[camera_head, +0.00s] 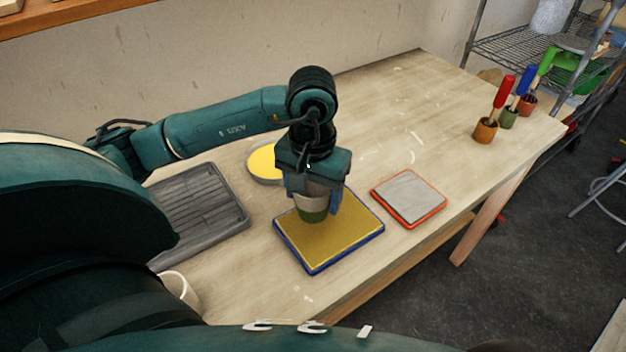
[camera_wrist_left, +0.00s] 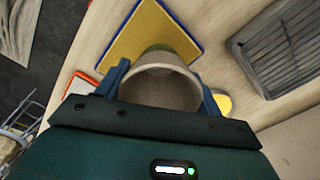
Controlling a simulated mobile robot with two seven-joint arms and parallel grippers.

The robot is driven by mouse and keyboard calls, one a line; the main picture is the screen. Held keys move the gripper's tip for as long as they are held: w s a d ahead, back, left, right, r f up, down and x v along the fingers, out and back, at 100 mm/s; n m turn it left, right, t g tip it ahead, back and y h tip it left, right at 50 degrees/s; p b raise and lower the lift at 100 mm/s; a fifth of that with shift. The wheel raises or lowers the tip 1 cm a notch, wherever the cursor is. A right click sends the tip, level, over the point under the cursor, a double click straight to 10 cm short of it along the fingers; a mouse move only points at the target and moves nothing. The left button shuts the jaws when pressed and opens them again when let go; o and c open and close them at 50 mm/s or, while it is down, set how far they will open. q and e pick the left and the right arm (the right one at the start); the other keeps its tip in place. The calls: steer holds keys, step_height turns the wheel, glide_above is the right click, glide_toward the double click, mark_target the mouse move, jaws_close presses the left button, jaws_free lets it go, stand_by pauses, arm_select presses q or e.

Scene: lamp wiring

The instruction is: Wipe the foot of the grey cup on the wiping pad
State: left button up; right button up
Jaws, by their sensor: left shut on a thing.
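My left gripper (camera_head: 314,192) points down and is shut on the grey cup (camera_head: 311,203), whose foot end is green. The cup is upright above the yellow pad with a blue edge (camera_head: 345,240), over its back left part. I cannot tell whether the foot touches the pad. In the left wrist view the cup (camera_wrist_left: 160,88) sits between the two blue fingers, its open mouth facing the camera, with the yellow pad (camera_wrist_left: 136,38) beyond it. A second pad, grey with an orange edge (camera_head: 408,197), lies to the right. My right gripper is not in view.
A grey ribbed tray (camera_head: 205,205) lies at left, and a yellow-topped round dish (camera_head: 262,162) behind the gripper. A white mug (camera_head: 180,288) is partly hidden at front left. Small pots with red, blue and green handled tools (camera_head: 485,130) stand at far right. The table between is clear.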

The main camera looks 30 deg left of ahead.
arm_select(q)
steer(key=shift+s+d, duration=0.1)
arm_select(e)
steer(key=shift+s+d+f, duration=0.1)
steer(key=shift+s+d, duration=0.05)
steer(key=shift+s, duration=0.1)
arm_select(q)
steer(key=shift+f+b, duration=0.25)
steer(key=shift+b, duration=0.6)
step_height(320, 180, down, 3)
steer(key=b, duration=0.3)
steer(key=shift+r, duration=0.1)
steer(key=shift+f+b, duration=0.4)
steer(key=shift+b, duration=0.05)
steer(key=shift+f+b, duration=0.4)
steer(key=shift+b, duration=0.1)
steer(key=shift+f, duration=0.1)
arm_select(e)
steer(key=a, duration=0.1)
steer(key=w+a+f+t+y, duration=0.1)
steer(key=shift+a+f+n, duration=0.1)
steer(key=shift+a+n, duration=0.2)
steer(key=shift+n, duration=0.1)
arm_select(q)
steer(key=shift+f+b, duration=0.4)
steer(key=shift+b, duration=0.3)
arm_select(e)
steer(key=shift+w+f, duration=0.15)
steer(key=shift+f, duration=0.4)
